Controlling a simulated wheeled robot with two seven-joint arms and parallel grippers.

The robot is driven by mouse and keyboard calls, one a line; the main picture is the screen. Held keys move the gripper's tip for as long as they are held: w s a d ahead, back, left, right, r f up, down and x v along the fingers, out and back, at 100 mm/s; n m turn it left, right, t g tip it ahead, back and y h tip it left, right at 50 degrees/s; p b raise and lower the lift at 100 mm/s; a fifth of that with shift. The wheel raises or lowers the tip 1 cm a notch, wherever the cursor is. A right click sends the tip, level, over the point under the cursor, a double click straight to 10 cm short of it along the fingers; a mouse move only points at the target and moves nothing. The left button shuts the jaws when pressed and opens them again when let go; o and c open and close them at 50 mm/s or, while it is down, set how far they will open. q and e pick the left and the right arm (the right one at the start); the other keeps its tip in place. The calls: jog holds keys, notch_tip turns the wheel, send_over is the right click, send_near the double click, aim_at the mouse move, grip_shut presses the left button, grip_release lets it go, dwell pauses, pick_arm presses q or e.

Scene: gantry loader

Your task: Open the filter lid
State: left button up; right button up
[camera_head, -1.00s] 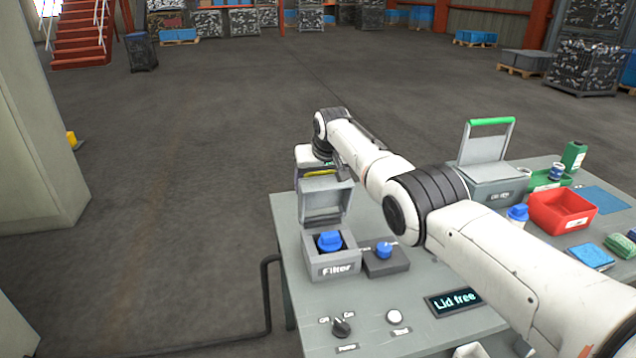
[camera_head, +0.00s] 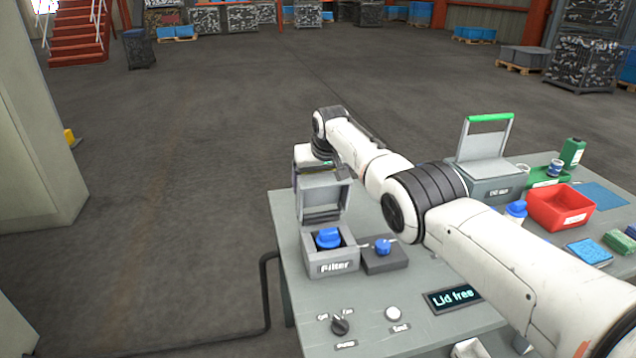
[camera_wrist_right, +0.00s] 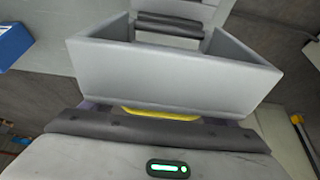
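The grey filter box (camera_head: 333,267), labelled "Filter", stands at the table's left side with a blue knobbed part (camera_head: 328,238) inside. Its grey lid (camera_head: 324,197) stands up at the back edge, so the box is open. The lid looks like the large grey tray-shaped panel (camera_wrist_right: 175,75) in the right wrist view. My right arm reaches over from the right, and my right gripper (camera_head: 312,172) is behind the lid, mostly hidden by it. A yellow strip shows below the panel; the fingertips are not clear. My left gripper is not in view.
A blue knob (camera_head: 383,247) on a dark block sits right of the filter box. A black switch (camera_head: 340,326) and white button (camera_head: 393,314) are in front. A red bin (camera_head: 561,208) and grey box (camera_head: 490,184) stand right.

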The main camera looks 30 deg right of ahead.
aim_at(319, 173)
jog(key=p+v, duration=0.3)
jog(key=p, duration=0.2)
jog(key=shift+w+r, duration=0.1)
jog(key=shift+r, duration=0.1)
jog(key=shift+s+r+b, duration=0.2)
jog(key=shift+r+b, duration=0.05)
jog(key=shift+b, duration=0.05)
jog(key=shift+v, duration=3.2)
jog(key=shift+s+f, duration=0.1)
jog(key=shift+s, duration=0.05)
